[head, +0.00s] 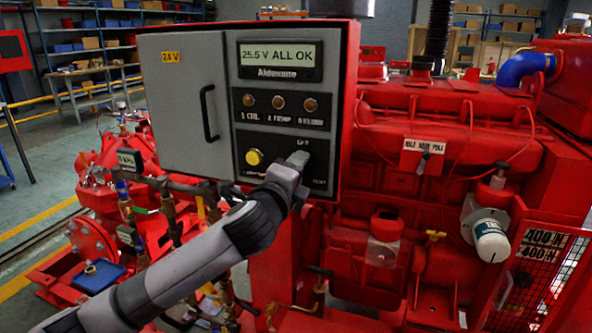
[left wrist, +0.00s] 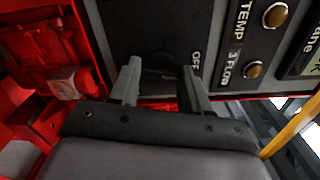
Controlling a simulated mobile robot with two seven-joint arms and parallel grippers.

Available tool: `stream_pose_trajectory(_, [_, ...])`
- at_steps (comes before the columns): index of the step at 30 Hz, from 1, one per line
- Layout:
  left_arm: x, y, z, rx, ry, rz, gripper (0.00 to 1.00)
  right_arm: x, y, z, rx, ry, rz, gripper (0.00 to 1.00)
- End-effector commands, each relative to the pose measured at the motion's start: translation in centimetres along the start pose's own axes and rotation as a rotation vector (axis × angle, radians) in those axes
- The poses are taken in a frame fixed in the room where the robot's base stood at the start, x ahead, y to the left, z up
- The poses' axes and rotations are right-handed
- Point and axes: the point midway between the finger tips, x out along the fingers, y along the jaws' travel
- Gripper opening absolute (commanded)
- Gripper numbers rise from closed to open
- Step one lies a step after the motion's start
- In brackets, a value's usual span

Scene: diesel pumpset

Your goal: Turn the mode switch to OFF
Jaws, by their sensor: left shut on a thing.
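The mode switch (left wrist: 160,66) is a dark round knob on the black lower panel of the control box (head: 182,95). In the left wrist view it sits between the two grey fingers of my left gripper (left wrist: 160,82), which is shut on it. In the head view my left gripper (head: 298,175) reaches the panel from below and hides most of the switch. The pointer's direction is hidden. My right gripper is not in view.
The box carries a display (head: 278,54) reading 25.5 V ALL OK, several amber lamps (head: 278,103), a yellow button (head: 254,157) and a black door handle (head: 208,112). Brass valves and pipes (head: 170,205) lie near my left arm. The red engine (head: 440,125) stands to the right.

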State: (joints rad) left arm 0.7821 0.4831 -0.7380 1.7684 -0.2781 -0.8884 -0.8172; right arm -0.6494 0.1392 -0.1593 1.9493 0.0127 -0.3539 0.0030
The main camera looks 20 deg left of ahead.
Motion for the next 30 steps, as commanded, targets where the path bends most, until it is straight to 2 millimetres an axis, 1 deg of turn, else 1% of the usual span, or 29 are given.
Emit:
stream_pose_trajectory(6, [-0.01,0.13,-0.01,-0.127,-0.001,0.004,0.16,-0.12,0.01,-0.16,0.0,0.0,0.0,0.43])
stream_pose_trajectory(12, [0.0,0.09,-0.02,-0.192,0.0,0.002,0.16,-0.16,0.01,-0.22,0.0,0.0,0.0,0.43])
stream_pose_trajectory(29, [-0.01,0.13,-0.05,-0.215,0.001,0.003,0.16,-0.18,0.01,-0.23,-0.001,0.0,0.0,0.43])
stream_pose_trajectory(30, [-0.01,0.13,-0.05,-0.215,0.001,0.003,0.6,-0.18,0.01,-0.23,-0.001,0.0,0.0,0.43])
